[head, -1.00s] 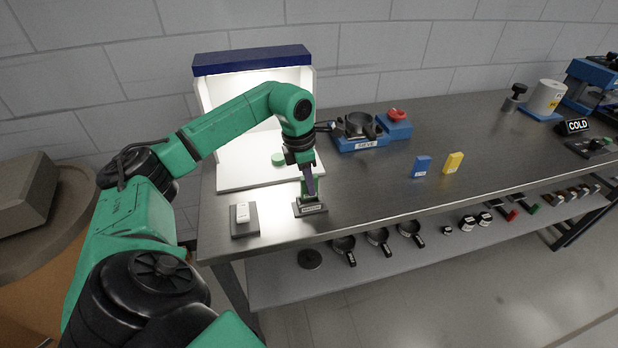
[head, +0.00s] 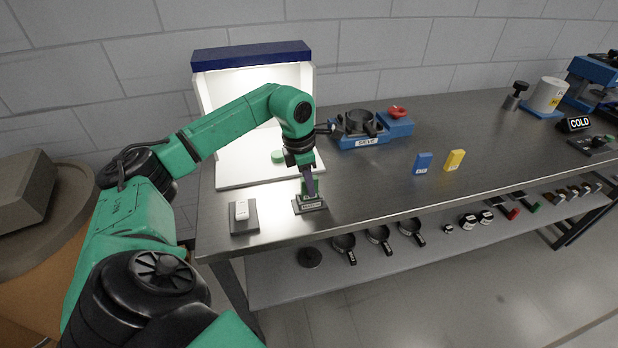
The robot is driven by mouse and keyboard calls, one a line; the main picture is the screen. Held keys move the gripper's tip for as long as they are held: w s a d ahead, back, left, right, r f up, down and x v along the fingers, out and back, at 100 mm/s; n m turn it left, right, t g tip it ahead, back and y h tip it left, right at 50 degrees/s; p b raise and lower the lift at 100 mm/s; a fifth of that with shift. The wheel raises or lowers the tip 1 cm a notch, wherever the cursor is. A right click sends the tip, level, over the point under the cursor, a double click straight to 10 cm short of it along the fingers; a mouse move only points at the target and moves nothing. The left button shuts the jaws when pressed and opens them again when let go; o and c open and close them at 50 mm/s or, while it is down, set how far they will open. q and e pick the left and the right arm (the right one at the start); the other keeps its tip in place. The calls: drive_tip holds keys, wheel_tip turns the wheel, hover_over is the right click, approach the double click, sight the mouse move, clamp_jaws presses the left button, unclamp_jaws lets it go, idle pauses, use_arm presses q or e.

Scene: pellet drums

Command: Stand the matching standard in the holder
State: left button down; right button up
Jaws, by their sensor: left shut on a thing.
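My left gripper (head: 309,187) points down at the front of the table, inside the left arm's reach, and is shut on a green standard (head: 313,196). The green standard is upright at the dark labelled holder (head: 311,206), its lower end at the holder's top. The fingers partly hide it, so I cannot tell how deep it sits. A blue standard (head: 423,163) and a yellow standard (head: 454,160) stand upright on the table to the right. A green round sample (head: 278,157) lies in the lit white booth (head: 235,178). My right gripper is not in view.
A grey plate with a white device (head: 241,210) lies left of the holder, near the front edge. The blue sieve unit (head: 367,142) stands behind. Several pans and jars fill the lower shelf (head: 380,267).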

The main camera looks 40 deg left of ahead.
use_arm(q)
drive_tip(key=shift+f+b, duration=0.5)
drive_tip(key=shift+f, duration=0.3)
drive_tip(key=c, duration=0.7)
unclamp_jaws()
drive_tip(key=r, duration=0.4)
drive_tip(key=s+a+r, duration=0.1)
drive_tip(key=r, duration=0.4)
drive_tip(key=s+r, duration=0.1)
drive_tip(key=r, duration=0.4)
drive_tip(key=shift+a+r, duration=0.15)
drive_tip(key=shift+r, duration=0.05)
drive_tip(key=shift+w, duration=0.1)
